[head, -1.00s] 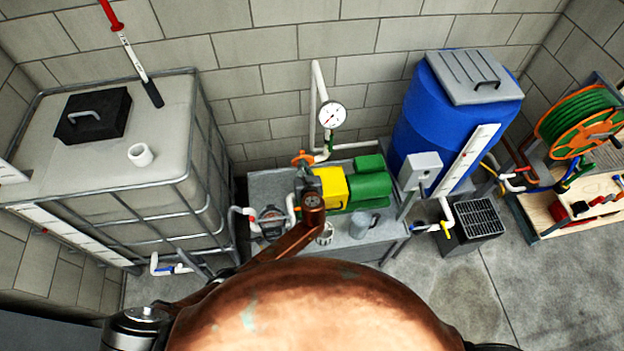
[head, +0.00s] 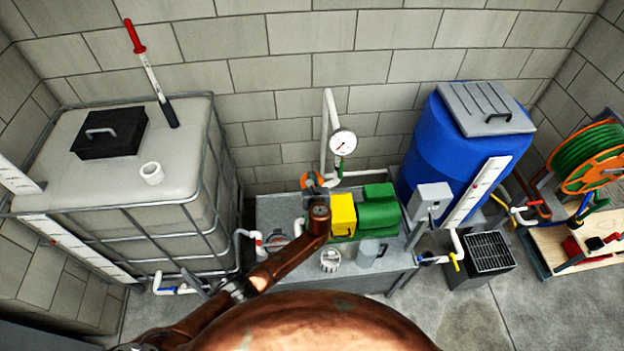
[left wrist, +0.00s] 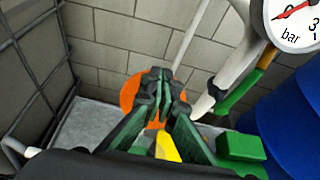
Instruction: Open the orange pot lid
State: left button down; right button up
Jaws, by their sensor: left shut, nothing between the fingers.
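The orange pot lid (head: 307,181) is at the back left of the green and yellow pump, on the grey bench. Only part of it shows in the head view, beside the end of my left arm. In the left wrist view the orange lid (left wrist: 130,95) is behind my left gripper (left wrist: 161,80), whose green fingers are together with nothing between them. The fingers hide the middle of the lid; I cannot tell whether they touch it. The lid appears closed, though its seat is hidden. My right gripper is not in view.
The pump (head: 378,211) stands right of the lid. A white pipe with a pressure gauge (head: 343,143) rises close behind. A white-lidded jar (head: 330,260) and a grey jug (head: 371,252) are at the bench front. A caged tank (head: 90,190) stands left, a blue barrel (head: 440,150) right.

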pick_arm(q)
jog(key=v, duration=1.2)
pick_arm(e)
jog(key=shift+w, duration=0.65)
